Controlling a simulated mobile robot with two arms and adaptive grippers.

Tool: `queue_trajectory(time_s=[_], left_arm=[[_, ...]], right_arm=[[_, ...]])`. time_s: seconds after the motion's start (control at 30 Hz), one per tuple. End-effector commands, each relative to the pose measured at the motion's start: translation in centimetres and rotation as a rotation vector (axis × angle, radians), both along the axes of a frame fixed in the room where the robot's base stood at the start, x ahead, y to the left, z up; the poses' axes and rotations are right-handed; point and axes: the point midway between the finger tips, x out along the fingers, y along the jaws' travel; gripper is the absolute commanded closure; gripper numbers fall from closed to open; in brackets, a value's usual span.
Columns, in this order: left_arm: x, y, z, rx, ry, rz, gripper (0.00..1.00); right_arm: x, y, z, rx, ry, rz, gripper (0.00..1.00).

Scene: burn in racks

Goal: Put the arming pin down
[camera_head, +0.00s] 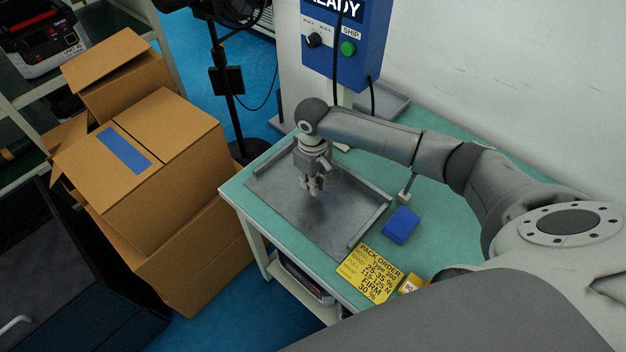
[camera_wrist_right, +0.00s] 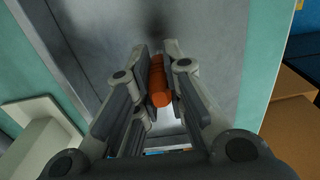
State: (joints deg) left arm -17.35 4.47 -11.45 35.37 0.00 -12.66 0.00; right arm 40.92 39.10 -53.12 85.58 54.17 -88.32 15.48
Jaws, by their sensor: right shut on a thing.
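The arming pin shows as an orange-red cylinder (camera_wrist_right: 158,82) in the right wrist view, between the two fingers of my right gripper (camera_wrist_right: 157,55). The right gripper is shut on it. In the head view the right gripper (camera_head: 314,191) points down over the grey metal tray (camera_head: 290,212) on the green bench. The pin is too small or hidden to make out in the head view. The gap between the pin and the tray is hard to judge. My left gripper is not in view.
A blue block (camera_head: 401,226), a yellow pack order card (camera_head: 369,273) and a small yellow item (camera_head: 411,284) lie right of the tray. A blue control box (camera_head: 345,45) stands behind. Cardboard boxes (camera_head: 150,180) are stacked left of the bench (camera_head: 437,185). The tray's middle looks clear.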

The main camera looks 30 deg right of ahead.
Motion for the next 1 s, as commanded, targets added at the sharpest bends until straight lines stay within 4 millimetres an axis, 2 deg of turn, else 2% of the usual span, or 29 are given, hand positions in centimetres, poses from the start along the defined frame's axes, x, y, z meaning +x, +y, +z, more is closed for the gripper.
queue_trajectory(time_s=[0.3, 0.33, 0.5, 0.83, 1.0], left_arm=[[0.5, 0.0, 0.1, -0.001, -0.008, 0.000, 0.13], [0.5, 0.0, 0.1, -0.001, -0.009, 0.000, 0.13], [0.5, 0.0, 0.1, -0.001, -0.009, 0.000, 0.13], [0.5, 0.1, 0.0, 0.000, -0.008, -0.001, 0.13], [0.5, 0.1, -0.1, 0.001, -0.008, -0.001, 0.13]], right_arm=[[0.0, 0.0, -0.3, 0.001, -0.001, -0.001, 1.00], [0.0, 0.0, -0.3, 0.001, -0.001, -0.001, 0.87], [0.0, 0.0, -0.3, 0.001, -0.001, -0.001, 0.67], [0.1, 0.0, -0.1, 0.001, -0.002, 0.000, 0.67], [0.2, 0.0, 1.9, 0.003, -0.004, -0.001, 0.67]])
